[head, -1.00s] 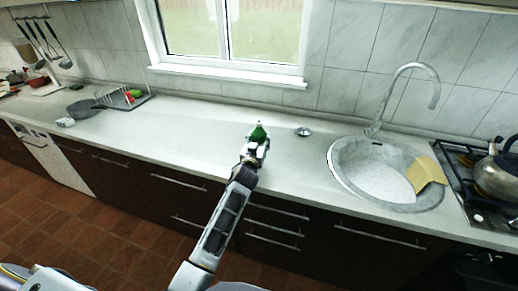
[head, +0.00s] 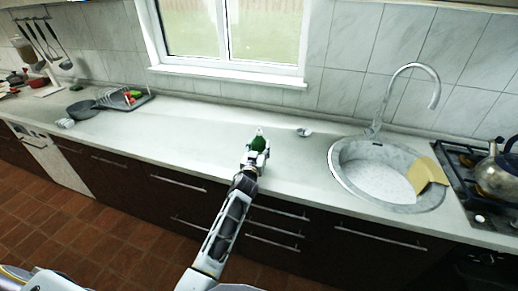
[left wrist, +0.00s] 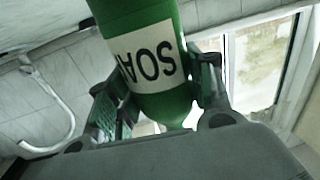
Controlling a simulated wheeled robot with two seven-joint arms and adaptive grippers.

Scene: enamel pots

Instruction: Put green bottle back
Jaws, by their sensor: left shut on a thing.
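The green bottle (head: 258,144) is in my left gripper (head: 257,152), over the worktop in the middle of the head view. In the left wrist view the green bottle (left wrist: 160,100) fills the top middle, with a white label reading SOAP upside down. The left gripper's two fingers (left wrist: 158,95) are shut on it, one on each side. The bottle's far end runs out of the wrist view's top edge. In the head view the gripper hides its lower part, and I cannot tell whether it touches the worktop. My right gripper is not in view.
A small metal dish (head: 304,132) lies on the worktop right of the bottle. Further right are the round sink (head: 350,180) with a yellow cloth or board (head: 428,172) and a kettle (head: 497,175) on the hob. A pan (head: 84,109) and a rack stand left. The worktop between is clear.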

